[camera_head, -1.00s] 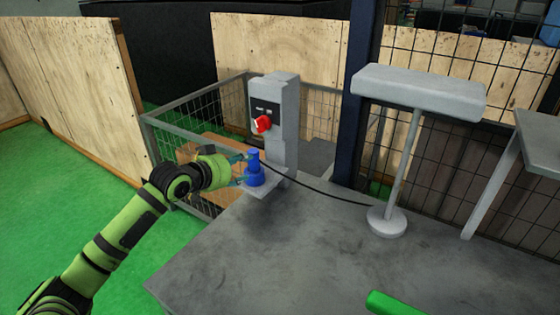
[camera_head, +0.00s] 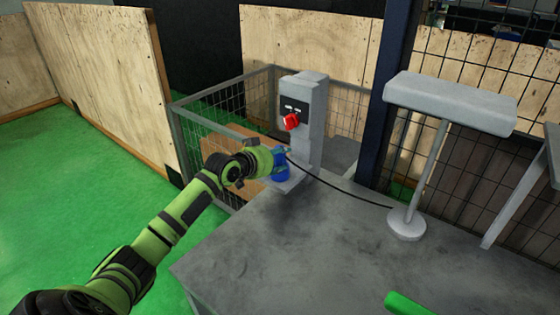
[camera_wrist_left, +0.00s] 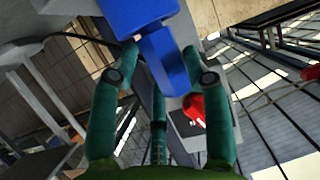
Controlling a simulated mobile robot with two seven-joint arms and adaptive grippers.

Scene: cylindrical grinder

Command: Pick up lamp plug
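The lamp plug is a blue stepped piece (camera_head: 281,174) at the foot of the grey switch post. My left gripper (camera_head: 280,159) is at the plug and partly hides it in the head view. In the left wrist view the blue plug (camera_wrist_left: 165,62) lies between the two upper fingers of my left gripper (camera_wrist_left: 160,50). The fingers stand apart, one on each side of it, and look open; firm contact cannot be made out. My right gripper is not in view.
The grey post (camera_head: 305,115) carries a red rotary switch (camera_head: 291,121). A black cable (camera_head: 345,192) runs to the grey lamp (camera_head: 407,222) on the grey table (camera_head: 300,245). A green bar (camera_head: 410,303) lies at the front. A mesh fence (camera_head: 225,125) stands behind.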

